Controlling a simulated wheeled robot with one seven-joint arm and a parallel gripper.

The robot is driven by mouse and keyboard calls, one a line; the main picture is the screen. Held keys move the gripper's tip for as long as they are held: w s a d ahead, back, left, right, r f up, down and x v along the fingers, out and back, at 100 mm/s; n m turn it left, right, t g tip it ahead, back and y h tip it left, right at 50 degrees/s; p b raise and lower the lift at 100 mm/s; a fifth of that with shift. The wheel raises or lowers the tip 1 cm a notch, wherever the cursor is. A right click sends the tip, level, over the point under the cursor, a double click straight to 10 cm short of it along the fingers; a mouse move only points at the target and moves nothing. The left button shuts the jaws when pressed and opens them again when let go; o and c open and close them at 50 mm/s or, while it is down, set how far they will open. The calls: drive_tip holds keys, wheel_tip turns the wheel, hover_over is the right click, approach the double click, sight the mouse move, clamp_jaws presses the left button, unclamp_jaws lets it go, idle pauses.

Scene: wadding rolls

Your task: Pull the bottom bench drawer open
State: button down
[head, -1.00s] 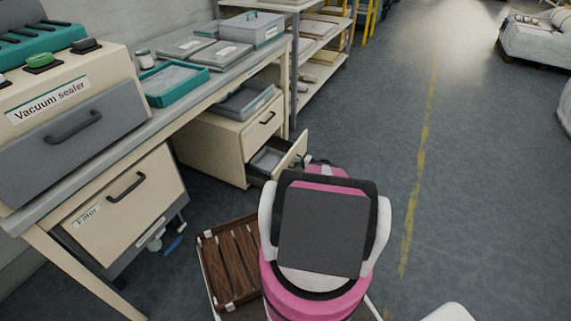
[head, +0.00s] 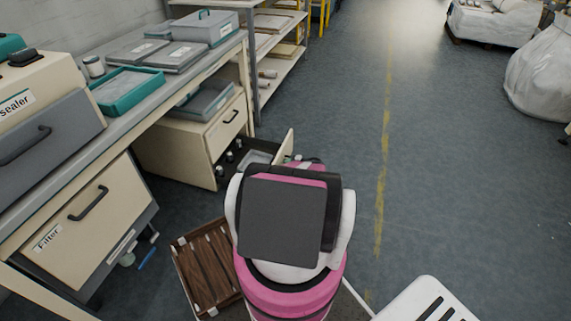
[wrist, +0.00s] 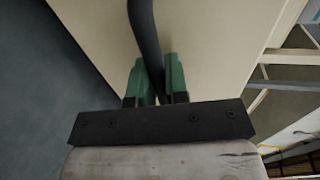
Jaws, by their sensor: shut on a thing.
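The bottom bench drawer (head: 286,147) stands pulled out of the low cream cabinet under the bench in the head view. Inside it are several small jars and a pale grey tray (head: 257,157). In the wrist view its cream front (wrist: 215,60) fills much of the picture, with a dark bar handle (wrist: 144,35) across it. My gripper (wrist: 160,82) has its green fingers closed on either side of this handle. In the head view my pink and white arm hides the gripper and the handle.
A closed upper drawer (head: 227,122) sits above the open one. A brown slatted crate (head: 208,265) lies on the floor left of my arm. The bench (head: 120,120) runs along the left. A white slotted object (head: 432,305) is at the lower right. The floor beyond my arm is clear.

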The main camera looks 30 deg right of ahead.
drive_tip(key=c, duration=1.1)
unclamp_jaws()
drive_tip(key=shift+c, duration=0.2)
drive_tip(key=v, duration=1)
drive_tip(key=shift+s+d, duration=0.25)
drive_tip(key=shift+s, duration=0.05)
drive_tip(key=shift+s+d, duration=0.1)
